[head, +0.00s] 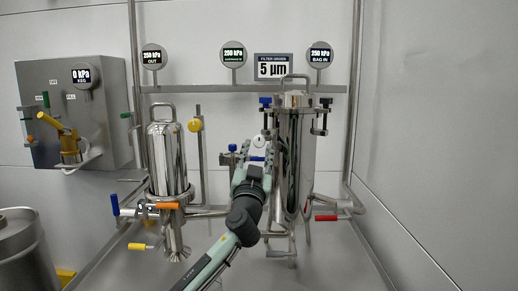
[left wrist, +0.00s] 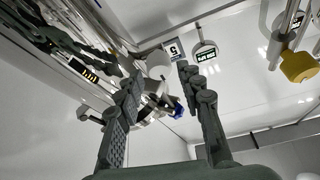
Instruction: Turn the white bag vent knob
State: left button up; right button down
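The white bag vent knob (head: 258,141) is a small round white knob just left of the tall steel bag filter housing (head: 299,150). My left gripper (head: 255,156) is just below it in the head view, fingers pointing up toward it. In the left wrist view the left gripper (left wrist: 160,79) is open, with a clear gap between its two dark fingers. A pale round shape, seemingly the white knob (left wrist: 158,65), shows between and beyond the fingertips. I cannot tell whether a finger touches it. My right gripper is not in view.
A yellow knob (head: 195,125) is on a pipe to the left, beside a smaller steel filter (head: 167,160). A red handle (head: 326,218) is low right. The right wall is bare.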

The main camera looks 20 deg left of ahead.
pick_arm(q)
jog(key=shift+x, duration=1.1)
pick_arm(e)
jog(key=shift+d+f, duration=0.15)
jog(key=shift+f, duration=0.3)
pick_arm(q)
jog(key=shift+c, duration=0.2)
grip_shut()
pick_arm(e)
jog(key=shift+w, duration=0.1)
